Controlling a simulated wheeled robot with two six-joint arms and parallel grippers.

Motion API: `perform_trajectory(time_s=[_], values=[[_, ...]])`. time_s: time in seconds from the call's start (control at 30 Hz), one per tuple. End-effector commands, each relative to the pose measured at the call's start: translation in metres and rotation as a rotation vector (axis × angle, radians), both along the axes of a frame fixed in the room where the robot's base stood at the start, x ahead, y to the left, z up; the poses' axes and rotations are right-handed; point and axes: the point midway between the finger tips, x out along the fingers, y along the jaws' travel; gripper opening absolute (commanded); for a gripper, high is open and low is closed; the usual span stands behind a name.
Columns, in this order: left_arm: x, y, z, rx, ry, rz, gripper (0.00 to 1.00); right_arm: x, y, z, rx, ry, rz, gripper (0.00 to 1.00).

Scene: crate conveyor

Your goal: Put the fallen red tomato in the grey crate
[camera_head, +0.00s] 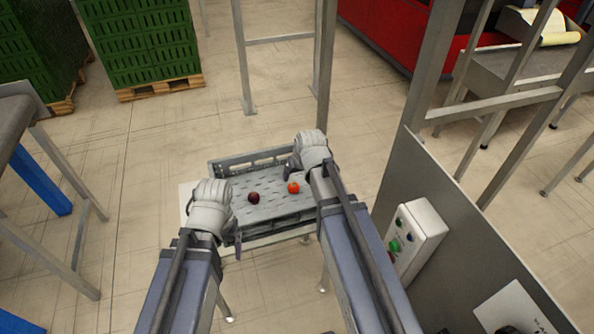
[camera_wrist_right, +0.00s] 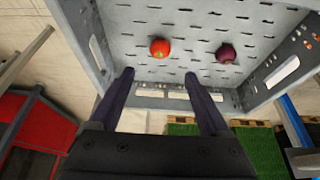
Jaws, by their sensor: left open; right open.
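The red tomato (camera_head: 293,187) lies on the slotted floor of the grey crate (camera_head: 235,164), right of its middle. It also shows in the right wrist view (camera_wrist_right: 159,48), just beyond my fingertips and apart from them. My right gripper (camera_wrist_right: 159,74) is open and empty, its two dark fingers spread near the crate's wall. In the head view my right gripper (camera_head: 293,163) is over the crate's right side. My left gripper (camera_head: 237,242) is at the crate's left front side, its fingers mostly hidden; nothing shows in it.
A dark purple onion (camera_head: 253,197) lies in the crate left of the tomato. A grey panel with a button box (camera_head: 415,238) stands close on the right. Metal posts (camera_head: 325,60) rise behind the crate. Green crates (camera_head: 140,40) are stacked on pallets at the back left.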

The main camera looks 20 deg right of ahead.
Motion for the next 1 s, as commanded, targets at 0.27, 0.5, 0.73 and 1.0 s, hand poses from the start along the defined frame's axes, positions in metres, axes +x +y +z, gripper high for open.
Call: perform_trajectory(time_s=[0.27,0.5,0.73,1.0], values=[[0.000,0.000,0.001,0.000,0.000,0.000,0.82,-0.031,0.035,-0.005,-0.013,0.077,0.059,0.81],[0.000,0.000,0.001,0.000,0.000,0.000,0.82,-0.125,0.108,-0.017,-0.093,0.309,0.205,0.81],[0.000,0.000,0.001,0.000,0.000,0.000,0.82,-0.182,0.133,-0.017,-0.166,0.441,0.277,0.81],[0.000,0.000,0.001,0.000,0.000,0.000,0.82,-0.188,0.135,-0.017,-0.177,0.459,0.282,0.81]])
